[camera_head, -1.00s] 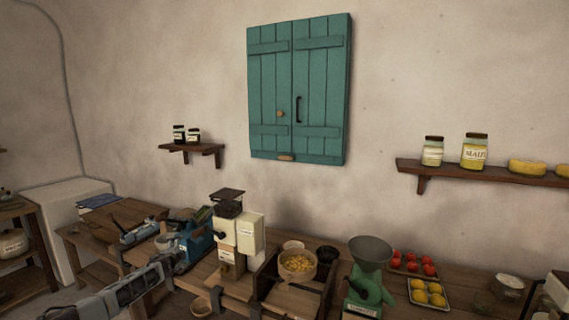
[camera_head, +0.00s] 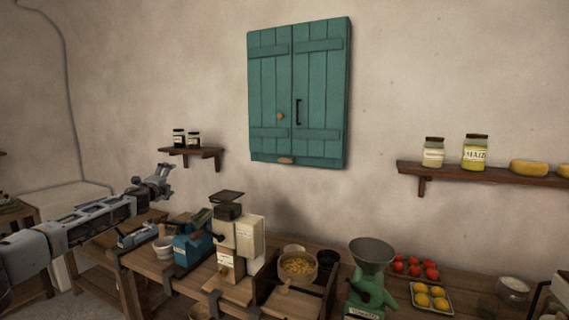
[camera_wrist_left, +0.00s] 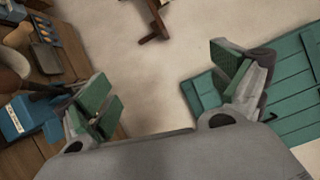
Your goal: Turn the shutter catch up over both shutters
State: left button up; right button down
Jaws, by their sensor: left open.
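The two teal plank shutters (camera_head: 270,85) are closed side by side high on the wall. A small wooden catch (camera_head: 286,160) lies flat at their bottom edge, near the seam. The left shutter has a small round knob (camera_head: 280,116); the right one has a dark upright handle (camera_head: 298,111). My left gripper (camera_head: 164,181) is open and empty, in front of the wall, left of and lower than the shutters, apart from them. In the left wrist view its open fingers (camera_wrist_left: 165,88) show, with part of the shutters (camera_wrist_left: 290,85) at the right. My right gripper is out of view.
A small shelf with two dark jars (camera_head: 191,152) hangs near my left gripper. Below stands a bench crowded with a blue device (camera_head: 192,244), a cream grinder (camera_head: 238,235), a bowl (camera_head: 298,264) and a green mill (camera_head: 370,275). The wall below the shutters is bare.

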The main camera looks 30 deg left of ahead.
pick_arm(q)
jog(key=s+d+r+m+t+h+b, duration=0.15)
jog(key=s+d+r+m, duration=0.25)
jog(key=d+r+m, duration=0.45)
jog(key=d+f+m+h, duration=0.2)
jog(key=d+m, duration=0.1)
jog(key=d, duration=0.4)
jog(key=s+d+f+m+h, duration=0.1)
jog(key=d+m, duration=0.3)
jog(key=d, duration=0.4)
jog(key=s+d+f+m+t+h, duration=0.1)
jog(key=d+f+m+h, duration=0.2)
jog(key=d, duration=0.4)
jog(key=shift+d+f+m+h, duration=0.35)
jog(key=shift+d+f+m, duration=0.05)
jog(key=shift+f+m, duration=0.25)
jog(key=shift+w+r+m, duration=0.15)
jog(key=shift+m, duration=0.15)
